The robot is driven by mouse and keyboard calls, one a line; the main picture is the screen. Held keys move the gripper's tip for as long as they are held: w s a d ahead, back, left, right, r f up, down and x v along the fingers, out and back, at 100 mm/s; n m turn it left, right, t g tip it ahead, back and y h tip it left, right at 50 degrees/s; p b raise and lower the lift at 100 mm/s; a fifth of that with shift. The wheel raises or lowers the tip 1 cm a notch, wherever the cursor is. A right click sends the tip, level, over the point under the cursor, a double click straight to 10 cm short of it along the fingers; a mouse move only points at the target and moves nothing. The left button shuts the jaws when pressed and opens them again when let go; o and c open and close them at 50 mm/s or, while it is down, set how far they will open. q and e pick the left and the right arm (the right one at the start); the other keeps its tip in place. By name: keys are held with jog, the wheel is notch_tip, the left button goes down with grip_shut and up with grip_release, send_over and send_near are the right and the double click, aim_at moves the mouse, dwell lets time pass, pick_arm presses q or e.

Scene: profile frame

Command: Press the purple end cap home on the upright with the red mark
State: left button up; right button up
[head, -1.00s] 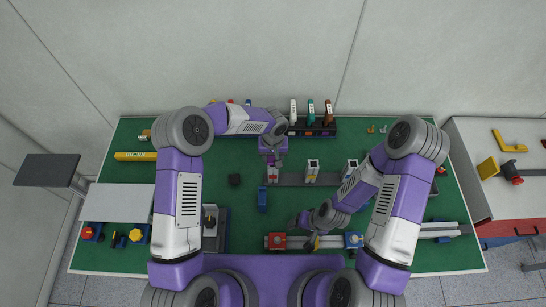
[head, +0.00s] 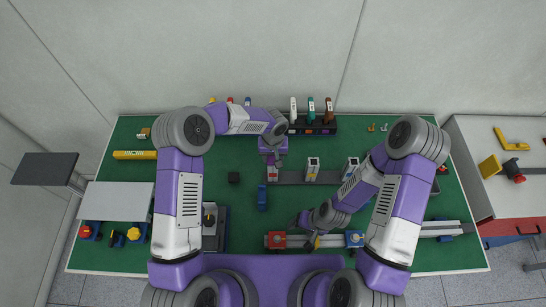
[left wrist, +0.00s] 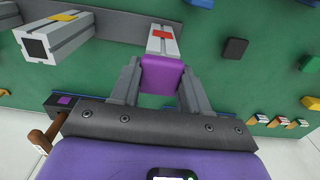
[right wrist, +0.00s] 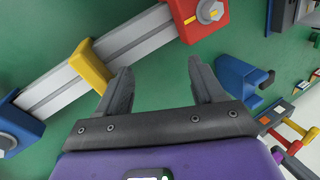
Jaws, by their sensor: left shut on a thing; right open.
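The upright with the red mark (head: 272,173) stands at the left end of the grey rail; its marked top also shows in the left wrist view (left wrist: 162,36). My left gripper (left wrist: 160,72) is shut on the purple end cap (left wrist: 165,76), with a finger on either side. The cap lies in line with the upright's end and looks close against it; I cannot tell whether a gap is left. In the head view my left gripper mostly covers the cap. My right gripper (right wrist: 160,72) is open and empty, beside the yellow clamp (right wrist: 90,65) on a light rail.
Two more uprights (head: 312,165) stand to the right on the grey rail (head: 290,178). A dark rack (head: 315,128) with coloured handles stands behind. Red (head: 276,240) and blue (head: 354,239) blocks sit along the front rail.

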pick_arm(q)
jog(key=shift+w+f, duration=0.1)
jog(key=shift+f, duration=0.3)
pick_arm(e)
jog(key=shift+a+f, duration=0.1)
jog(key=shift+f, duration=0.35)
pick_arm(q)
jog(key=shift+b, duration=0.35)
jog(key=o, duration=1.1)
